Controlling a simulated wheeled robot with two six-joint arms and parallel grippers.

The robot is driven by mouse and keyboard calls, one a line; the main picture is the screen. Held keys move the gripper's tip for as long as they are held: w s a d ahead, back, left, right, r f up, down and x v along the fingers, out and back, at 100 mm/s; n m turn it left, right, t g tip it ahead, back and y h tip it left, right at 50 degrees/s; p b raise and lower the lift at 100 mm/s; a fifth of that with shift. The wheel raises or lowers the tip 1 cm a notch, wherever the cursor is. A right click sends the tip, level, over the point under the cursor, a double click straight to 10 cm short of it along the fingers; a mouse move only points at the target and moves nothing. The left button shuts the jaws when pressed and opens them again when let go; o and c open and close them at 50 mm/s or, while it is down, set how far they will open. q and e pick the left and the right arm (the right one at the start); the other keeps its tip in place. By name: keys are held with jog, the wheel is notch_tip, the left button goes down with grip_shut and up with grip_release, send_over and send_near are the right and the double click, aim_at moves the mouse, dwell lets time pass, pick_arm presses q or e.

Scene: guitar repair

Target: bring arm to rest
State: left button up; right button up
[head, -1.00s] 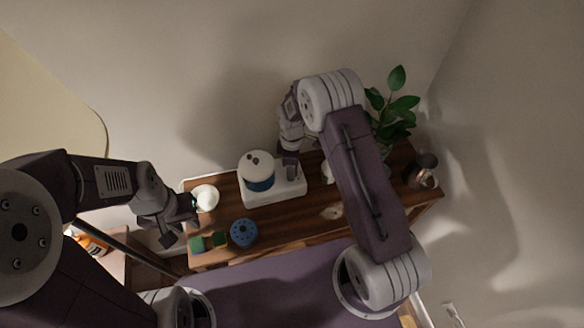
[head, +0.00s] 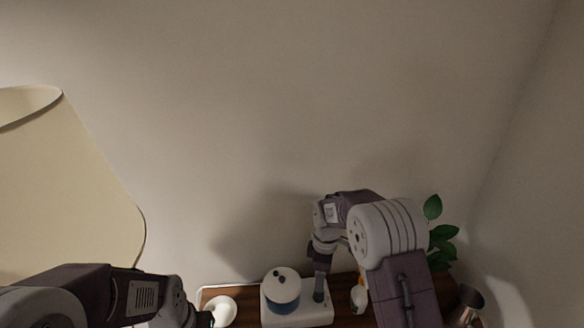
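My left arm comes in at the lower left, and its gripper (head: 203,319) is mostly cut off by the bottom edge beside a white round object. Its fingers cannot be made out. My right arm is raised over the right part of the wooden surface. Its gripper (head: 319,289) points down at the white base (head: 312,313), next to the white and blue round device. Its fingertips are too small and dark to tell whether they are open or touching the base.
The wooden surface (head: 345,287) runs along the bottom edge. It carries the white and blue device (head: 282,287), the white round object (head: 223,311), a green plant (head: 440,238) and a dark metallic cup (head: 467,304). A cream lampshade (head: 70,190) stands at left. The wall above is bare.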

jog(key=s+d+r+m+t, duration=0.1)
jog(key=s+d+r+m, duration=0.2)
jog(key=r, duration=0.4)
jog(key=s+d+f+m, duration=0.1)
jog(key=s+f+m, duration=0.2)
jog(key=s+m, duration=0.8)
jog(key=s, duration=0.4)
jog(key=shift+s+d, duration=0.2)
jog(key=shift+s, duration=0.15)
dwell(1.4)
